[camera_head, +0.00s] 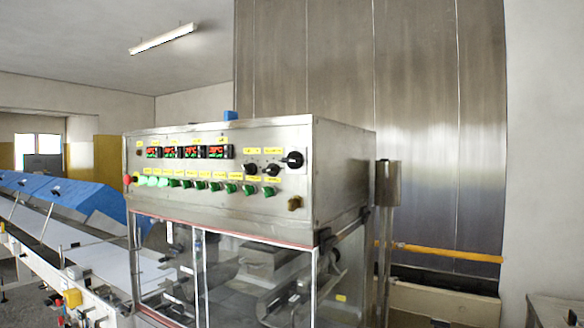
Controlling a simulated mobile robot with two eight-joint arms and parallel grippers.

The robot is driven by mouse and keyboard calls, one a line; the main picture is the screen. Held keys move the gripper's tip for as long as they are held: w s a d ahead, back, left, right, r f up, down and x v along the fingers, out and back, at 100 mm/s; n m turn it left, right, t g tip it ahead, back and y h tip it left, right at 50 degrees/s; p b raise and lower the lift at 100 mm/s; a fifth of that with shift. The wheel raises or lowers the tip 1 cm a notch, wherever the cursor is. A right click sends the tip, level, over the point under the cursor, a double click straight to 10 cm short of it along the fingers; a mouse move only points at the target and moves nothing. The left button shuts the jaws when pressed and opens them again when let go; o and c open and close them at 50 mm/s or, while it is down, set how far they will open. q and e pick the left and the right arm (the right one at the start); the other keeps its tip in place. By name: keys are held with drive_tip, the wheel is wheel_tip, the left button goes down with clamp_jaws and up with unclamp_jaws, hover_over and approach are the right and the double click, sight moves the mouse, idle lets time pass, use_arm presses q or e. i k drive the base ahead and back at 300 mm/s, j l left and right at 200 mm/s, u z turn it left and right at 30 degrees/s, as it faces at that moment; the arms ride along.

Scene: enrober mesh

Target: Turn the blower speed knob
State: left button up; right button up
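The control panel (220,145) is the metal front of a box-shaped machine in the middle of the head view. Three black knobs sit at its upper right: a left knob (250,169), a middle knob (272,170) and a larger right knob (293,159). Yellow labels are above them, too small to read, so I cannot tell which knob is the blower speed knob. A row of green switches (216,186) runs below several red and green displays (186,152). Neither of my grippers is in view.
A glass-sided enclosure (230,275) is under the panel. A conveyor (115,262) with blue covers (75,196) extends to the left. A metal post (387,190) stands at the machine's right side. A yellow bar (440,252) crosses before the tall metal wall panels (430,120).

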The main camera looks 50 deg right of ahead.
sight(273, 170)
drive_tip(key=z, duration=1.3)
